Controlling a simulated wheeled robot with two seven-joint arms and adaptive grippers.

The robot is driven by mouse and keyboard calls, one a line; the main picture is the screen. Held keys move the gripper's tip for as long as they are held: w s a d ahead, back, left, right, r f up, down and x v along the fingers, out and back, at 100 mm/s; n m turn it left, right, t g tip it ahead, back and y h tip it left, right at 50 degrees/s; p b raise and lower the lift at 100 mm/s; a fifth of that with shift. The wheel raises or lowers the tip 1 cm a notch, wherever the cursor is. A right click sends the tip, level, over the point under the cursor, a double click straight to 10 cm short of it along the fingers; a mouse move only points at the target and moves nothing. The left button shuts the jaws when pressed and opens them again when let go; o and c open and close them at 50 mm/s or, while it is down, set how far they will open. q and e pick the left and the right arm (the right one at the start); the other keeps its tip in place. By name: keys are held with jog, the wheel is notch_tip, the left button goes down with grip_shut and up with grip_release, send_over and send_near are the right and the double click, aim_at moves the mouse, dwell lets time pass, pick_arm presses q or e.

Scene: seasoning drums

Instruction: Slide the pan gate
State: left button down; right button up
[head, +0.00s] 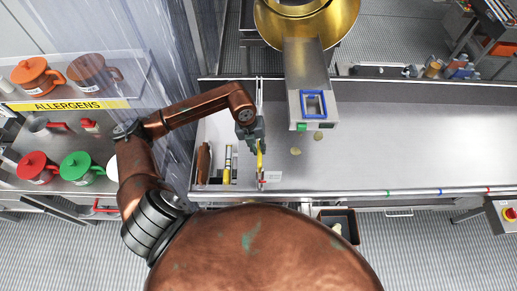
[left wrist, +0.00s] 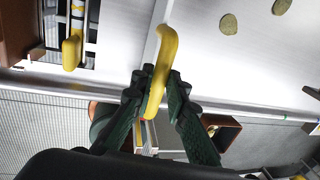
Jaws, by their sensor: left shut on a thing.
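My left gripper (head: 258,146) is shut on a yellow handle (head: 260,162) near the left end of the steel conveyor. In the left wrist view the yellow handle (left wrist: 166,42) rises, bent at its top, from between the dark fingers (left wrist: 157,88). What the handle joins to is hidden. The metal pan (head: 305,62) comes down from the gold drum and ends over the conveyor. A blue-framed opening (head: 313,104) with a green tab (head: 303,127) is at its lower end, apart from my gripper. I cannot tell whether the gate is open. My right gripper is out of view.
A few chips (head: 296,152) lie on the belt. Red, green and orange jars stand on shelves at left. The belt (head: 420,145) to the right is clear.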

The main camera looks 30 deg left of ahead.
pick_arm(q)
jog(key=v, duration=0.2)
jog(key=p+v, duration=0.1)
jog(key=v, duration=0.1)
jog(key=shift+w+d+r, duration=0.2)
jog(key=shift+d, duration=0.1)
jog(key=shift+f, duration=0.1)
jog(key=c, duration=2)
grip_release()
jog(key=shift+f, duration=0.1)
jog(key=shift+o, duration=0.6)
jog(key=shift+r, duration=0.25)
jog(key=v, duration=1.1)
jog(key=shift+r, duration=0.3)
jog(key=shift+a, duration=0.1)
